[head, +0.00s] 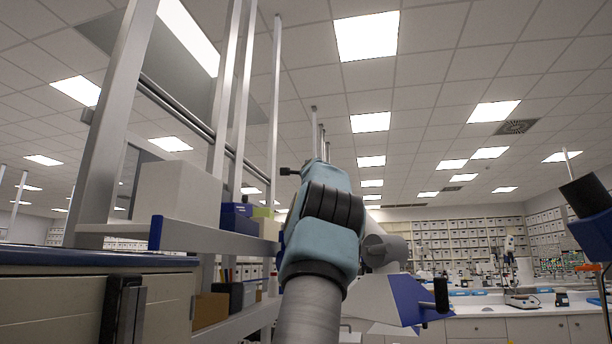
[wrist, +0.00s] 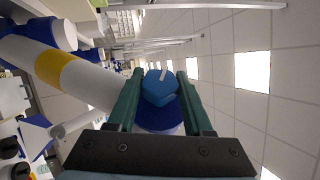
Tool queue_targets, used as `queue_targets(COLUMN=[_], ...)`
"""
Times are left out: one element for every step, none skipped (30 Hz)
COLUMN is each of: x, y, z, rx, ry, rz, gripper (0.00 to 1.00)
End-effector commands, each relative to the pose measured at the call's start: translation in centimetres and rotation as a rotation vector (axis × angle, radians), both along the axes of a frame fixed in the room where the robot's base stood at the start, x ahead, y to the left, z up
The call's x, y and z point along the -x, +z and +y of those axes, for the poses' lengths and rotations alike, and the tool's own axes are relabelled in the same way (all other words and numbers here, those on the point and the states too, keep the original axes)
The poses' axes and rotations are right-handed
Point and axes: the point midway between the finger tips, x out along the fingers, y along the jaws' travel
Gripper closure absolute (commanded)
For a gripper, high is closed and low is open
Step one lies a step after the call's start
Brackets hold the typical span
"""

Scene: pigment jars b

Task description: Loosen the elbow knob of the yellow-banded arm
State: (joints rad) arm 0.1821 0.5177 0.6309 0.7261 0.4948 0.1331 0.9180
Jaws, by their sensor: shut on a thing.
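In the wrist view a white arm (wrist: 88,82) with a yellow band (wrist: 54,67) runs from the upper left toward the middle. A blue faceted knob (wrist: 160,90) with a white mark on its face sits at its near end, above a dark blue joint part. My gripper (wrist: 159,74) has its two green fingers on either side of the knob and is shut on it. The joint behind the knob is partly hidden by the fingers and the gripper body. In the head view I cannot make out the knob or the gripper's fingers.
In the head view, shelving with metal posts (head: 229,90) and boxes (head: 178,194) stands close on the left. A white bench (head: 545,312) with lab equipment is at the right. In the wrist view, ceiling fills the right side, and dark round items (wrist: 12,148) lie lower left.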

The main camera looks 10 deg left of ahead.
Motion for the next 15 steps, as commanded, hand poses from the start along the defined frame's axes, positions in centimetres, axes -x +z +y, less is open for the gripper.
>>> queue_targets(x=[0.00,0.00,-0.01,-0.01,-0.01,-0.01,-0.01,-0.01,-0.01,-0.01,-0.01,-0.01,-0.01,0.00,0.00], y=[-0.02,-0.02,-0.03,-0.03,-0.03,-0.03,-0.03,-0.03,-0.03,-0.03,-0.03,-0.01,0.03,0.11,0.24], z=[0.00,0.00,0.01,0.01,0.01,0.01,0.01,0.01,0.01,0.01,0.01,0.02,0.02,0.03,0.05], rx=[0.000,0.000,0.000,0.000,0.000,0.000,0.000,0.000,0.000,0.000,0.000,0.000,0.002,0.004,0.009], ry=[0.000,0.000,0.000,0.000,0.000,0.000,0.000,0.000,0.000,0.000,0.000,0.000,0.000,0.000,0.001], rz=[0.000,0.000,0.001,0.001,0.001,0.001,0.001,0.001,0.001,0.001,0.001,0.001,0.001,0.004,0.008], gripper=[0.69,0.72,0.77,0.80,0.83,0.88,0.91,0.95,0.99,1.00,1.00,1.00,1.00,1.00,1.00])
